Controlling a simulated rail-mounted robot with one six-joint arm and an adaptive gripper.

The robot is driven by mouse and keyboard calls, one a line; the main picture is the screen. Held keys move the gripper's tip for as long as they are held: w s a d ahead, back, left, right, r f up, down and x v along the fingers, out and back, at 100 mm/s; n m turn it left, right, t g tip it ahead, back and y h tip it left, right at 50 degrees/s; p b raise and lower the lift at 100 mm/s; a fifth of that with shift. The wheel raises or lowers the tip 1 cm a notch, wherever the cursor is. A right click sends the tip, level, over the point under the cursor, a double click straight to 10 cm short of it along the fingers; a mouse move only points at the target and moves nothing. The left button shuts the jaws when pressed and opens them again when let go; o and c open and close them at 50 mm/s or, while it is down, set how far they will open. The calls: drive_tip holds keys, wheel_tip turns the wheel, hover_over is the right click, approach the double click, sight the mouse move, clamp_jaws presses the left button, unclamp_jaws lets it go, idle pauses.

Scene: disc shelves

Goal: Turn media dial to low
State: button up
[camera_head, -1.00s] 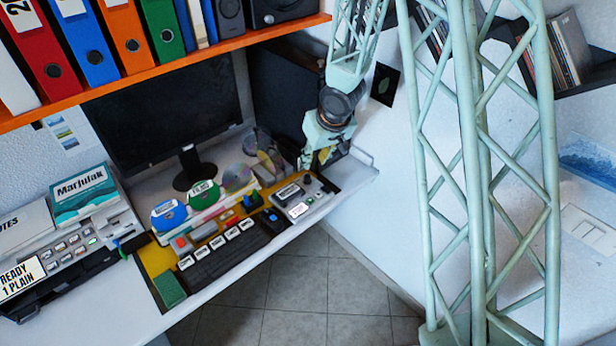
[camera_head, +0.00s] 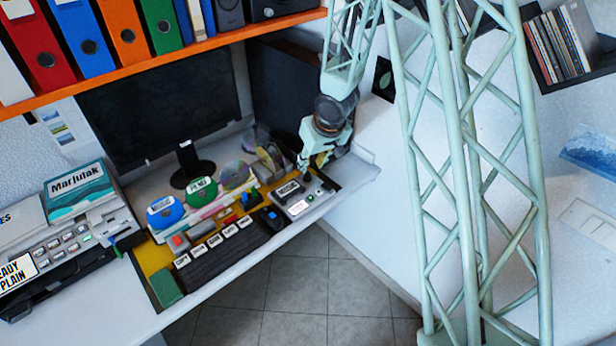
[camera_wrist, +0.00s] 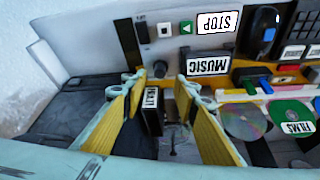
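In the wrist view, a small dark round dial (camera_wrist: 160,68) is on the device, between and just beyond my fingertips. Its pointer setting is too small to read. My gripper (camera_wrist: 158,82) is open, with yellow-lined fingers to either side of the dial; I cannot tell whether they touch it. In the head view, my gripper (camera_head: 307,169) is over the device's back edge, partly hiding it.
A monitor (camera_head: 165,105) stands farther back.

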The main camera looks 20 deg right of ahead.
sight(308, 174)
drive_tip(key=shift+b+x, duration=1.95)
drive_tip(key=shift+x, duration=2.1)
drive_tip(key=c, duration=0.9)
